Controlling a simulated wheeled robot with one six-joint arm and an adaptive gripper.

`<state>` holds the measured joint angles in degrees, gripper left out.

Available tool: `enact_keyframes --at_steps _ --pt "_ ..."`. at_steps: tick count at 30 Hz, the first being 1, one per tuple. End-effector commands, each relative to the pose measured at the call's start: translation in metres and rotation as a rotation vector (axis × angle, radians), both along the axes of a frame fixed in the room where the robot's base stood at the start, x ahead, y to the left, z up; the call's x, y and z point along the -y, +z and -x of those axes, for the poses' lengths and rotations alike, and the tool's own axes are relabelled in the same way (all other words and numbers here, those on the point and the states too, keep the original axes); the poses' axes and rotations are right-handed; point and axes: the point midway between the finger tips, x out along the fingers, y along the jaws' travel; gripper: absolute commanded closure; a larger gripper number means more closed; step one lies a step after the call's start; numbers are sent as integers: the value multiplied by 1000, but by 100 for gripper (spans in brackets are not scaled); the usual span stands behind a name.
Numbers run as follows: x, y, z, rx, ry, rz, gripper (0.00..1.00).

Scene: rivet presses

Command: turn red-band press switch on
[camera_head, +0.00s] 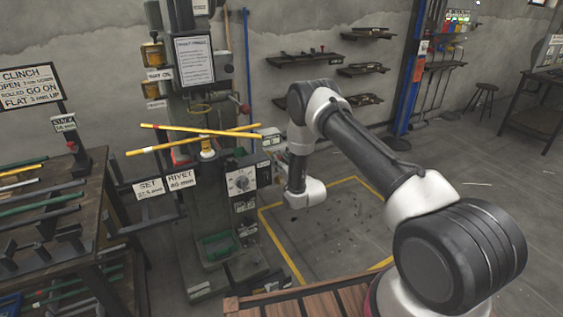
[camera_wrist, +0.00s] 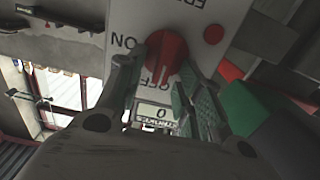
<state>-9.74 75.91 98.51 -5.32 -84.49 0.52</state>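The switch is a red rotary knob (camera_wrist: 167,57) on a white panel (camera_wrist: 205,18), seen upside down in the wrist view. ON is printed at its left and OFF just below it. I cannot tell for certain which mark the knob points to. My gripper (camera_wrist: 160,82) is open, its two fingers on either side of the knob's near end; contact is unclear. A small counter (camera_wrist: 155,114) below shows 0. In the head view the press (camera_head: 205,190) stands left of my arm, and my fingertips and the knob are hidden there.
Yellow rods (camera_head: 195,138) lie across the press. A rack table (camera_head: 100,215) with rods stands at the left. A yellow-outlined floor area (camera_head: 335,225) is open. A green part (camera_wrist: 243,108) lies right of my fingers.

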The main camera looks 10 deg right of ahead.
Motion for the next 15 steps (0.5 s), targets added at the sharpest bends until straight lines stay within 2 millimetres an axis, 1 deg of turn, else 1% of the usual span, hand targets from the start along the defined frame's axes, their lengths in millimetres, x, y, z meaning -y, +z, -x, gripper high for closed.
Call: enact_keyframes --at_steps 7,8,9,13,15 --pt "0 0 -1 -1 0 0 64" --pt "0 0 -1 -1 0 0 68" --pt "0 0 -1 -1 0 0 75" --pt "0 0 -1 -1 0 0 99" --pt "0 0 -1 -1 0 0 100"
